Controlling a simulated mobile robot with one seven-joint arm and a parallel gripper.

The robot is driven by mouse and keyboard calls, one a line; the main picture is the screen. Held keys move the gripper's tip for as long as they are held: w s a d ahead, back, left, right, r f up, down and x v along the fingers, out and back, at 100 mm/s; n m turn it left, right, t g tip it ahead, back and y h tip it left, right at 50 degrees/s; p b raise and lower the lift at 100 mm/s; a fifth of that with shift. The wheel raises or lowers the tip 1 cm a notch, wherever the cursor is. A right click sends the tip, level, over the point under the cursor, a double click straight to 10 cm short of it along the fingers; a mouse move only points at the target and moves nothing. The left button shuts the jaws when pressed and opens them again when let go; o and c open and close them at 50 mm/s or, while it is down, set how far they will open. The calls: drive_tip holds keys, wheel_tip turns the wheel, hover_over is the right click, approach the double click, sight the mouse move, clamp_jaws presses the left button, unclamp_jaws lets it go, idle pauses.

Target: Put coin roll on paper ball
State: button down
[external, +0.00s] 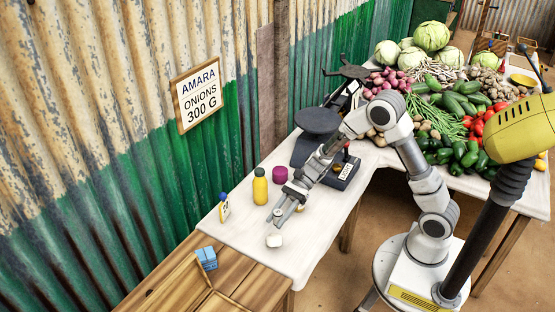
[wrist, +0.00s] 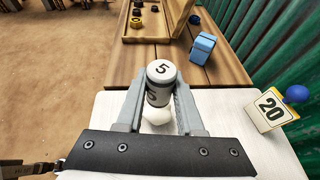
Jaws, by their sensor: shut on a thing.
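My gripper (external: 278,215) is shut on the coin roll (wrist: 160,84), a white cylinder with a dark "5" on its end, held between the two fingers in the wrist view. The crumpled white paper ball (external: 274,240) lies on the white table near its front end, just beyond and below the fingertips in the external view. In the wrist view the paper ball (wrist: 157,117) shows below the coin roll, partly hidden by it. I cannot tell whether the roll touches the ball.
A dark scale (external: 317,122) stands behind. A blue box (external: 206,257) sits on the wooden table (external: 178,258) in front.

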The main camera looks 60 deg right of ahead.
sight(274, 238)
drive_tip(key=shift+x, duration=1)
drive_tip(key=shift+f, duration=0.4)
drive_tip(key=shift+f+b, duration=0.9)
drive_tip(key=shift+f, duration=0.85)
drive_tip(key=shift+f, duration=0.1)
drive_tip(key=shift+f, duration=0.1)
drive_tip(key=c, duration=0.5)
unclamp_jaws()
drive_tip(key=shift+c, duration=0.2)
